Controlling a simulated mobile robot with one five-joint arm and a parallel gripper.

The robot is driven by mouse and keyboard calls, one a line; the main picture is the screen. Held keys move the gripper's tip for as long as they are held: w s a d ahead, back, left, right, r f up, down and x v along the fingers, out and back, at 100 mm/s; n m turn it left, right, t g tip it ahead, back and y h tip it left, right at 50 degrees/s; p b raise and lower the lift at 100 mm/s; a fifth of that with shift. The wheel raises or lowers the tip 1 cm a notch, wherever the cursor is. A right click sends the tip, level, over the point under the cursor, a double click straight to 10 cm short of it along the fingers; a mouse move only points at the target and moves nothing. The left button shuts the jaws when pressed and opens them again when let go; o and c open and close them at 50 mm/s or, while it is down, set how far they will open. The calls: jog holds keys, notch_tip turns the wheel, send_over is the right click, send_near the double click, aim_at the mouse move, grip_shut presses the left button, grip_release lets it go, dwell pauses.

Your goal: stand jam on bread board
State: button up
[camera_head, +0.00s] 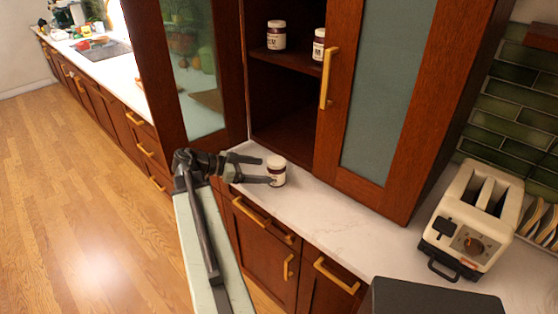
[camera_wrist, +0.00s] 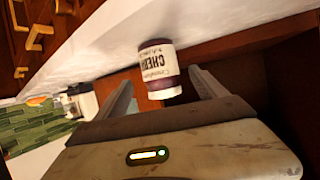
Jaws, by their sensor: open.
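A small jam jar (camera_head: 276,171) with a white lid, white label and dark contents stands upright on the white counter, below the open cabinet. My gripper (camera_head: 266,172) reaches in from the left with its fingers at the jar. In the wrist view the jar (camera_wrist: 158,70), its label partly readable as "CHER", shows between the two spread fingers of the gripper (camera_wrist: 163,88), near their tips. The gripper is open, with gaps to the jar visible. I cannot make out a bread board in either view.
Two similar jars stand on the cabinet shelf, one at left (camera_head: 276,36) and one at right (camera_head: 319,46). The open cabinet door (camera_head: 375,100) hangs over the counter. A cream toaster (camera_head: 472,222) stands at right. Counter (camera_head: 335,222) between jar and toaster is clear.

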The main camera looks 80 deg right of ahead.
jog(key=v, duration=0.2)
jog(key=shift+w+a+r+p, duration=0.1)
jog(key=shift+w+a+p, duration=0.1)
jog(key=shift+w+p, duration=0.1)
